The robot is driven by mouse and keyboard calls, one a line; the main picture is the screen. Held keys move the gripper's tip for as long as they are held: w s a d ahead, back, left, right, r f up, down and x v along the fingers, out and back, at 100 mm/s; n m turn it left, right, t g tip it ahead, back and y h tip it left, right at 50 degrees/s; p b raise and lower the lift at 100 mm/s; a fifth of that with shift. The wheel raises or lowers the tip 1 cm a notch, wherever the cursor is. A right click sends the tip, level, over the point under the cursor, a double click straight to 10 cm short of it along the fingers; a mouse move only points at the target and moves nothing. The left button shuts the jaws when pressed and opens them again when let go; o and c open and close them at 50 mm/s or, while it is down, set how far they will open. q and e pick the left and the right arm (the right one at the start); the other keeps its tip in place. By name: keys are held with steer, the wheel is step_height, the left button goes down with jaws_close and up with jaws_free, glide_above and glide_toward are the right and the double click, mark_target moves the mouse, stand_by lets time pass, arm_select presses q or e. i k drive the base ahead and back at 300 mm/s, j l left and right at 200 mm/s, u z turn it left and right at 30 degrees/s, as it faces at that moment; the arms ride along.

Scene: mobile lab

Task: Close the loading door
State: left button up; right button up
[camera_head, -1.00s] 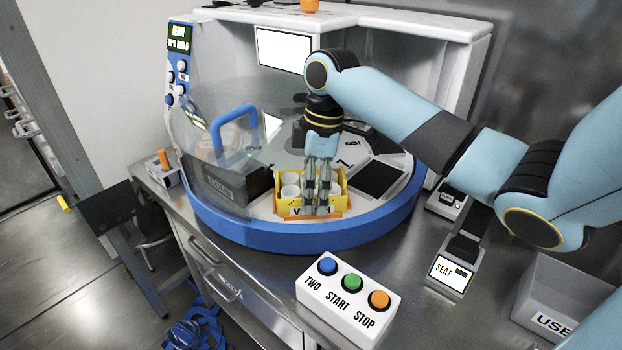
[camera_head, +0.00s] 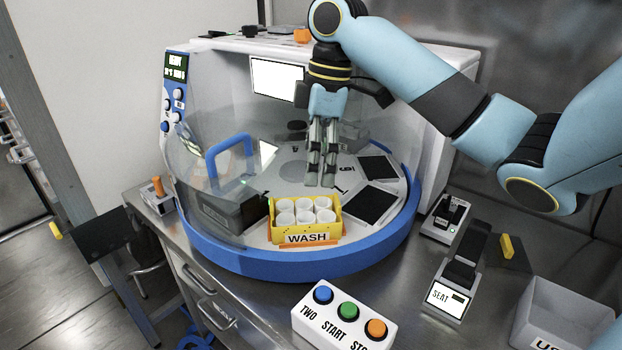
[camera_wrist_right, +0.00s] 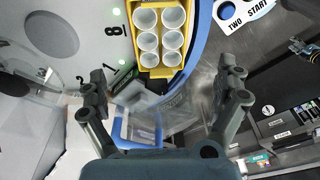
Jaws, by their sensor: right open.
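The loading door (camera_head: 185,165) is a clear curved panel at the left front of the round machine, with a blue handle (camera_head: 209,165). It stands open, and the right front of the chamber is uncovered. My right gripper (camera_head: 321,185) hangs inside the opening, above and behind a yellow WASH rack (camera_head: 307,239) of white cups, to the right of the handle and apart from it. In the right wrist view the gripper (camera_wrist_right: 165,75) is open and empty, with the rack (camera_wrist_right: 153,73) ahead and the blue handle (camera_wrist_right: 117,128) low between the fingers. My left gripper is not in view.
A button box (camera_head: 343,315) marked TWO, START and STOP stands in front of the blue machine rim (camera_head: 300,266). A SEAT device (camera_head: 452,298) and a grey bin (camera_head: 560,315) are at the right. A screen (camera_head: 277,80) is on the machine's back wall.

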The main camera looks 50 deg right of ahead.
mark_target(180, 192)
steer(key=k+j, duration=0.35)
steer(key=j, duration=0.15)
steer(key=k+j, duration=0.4)
steer(key=j, duration=0.1)
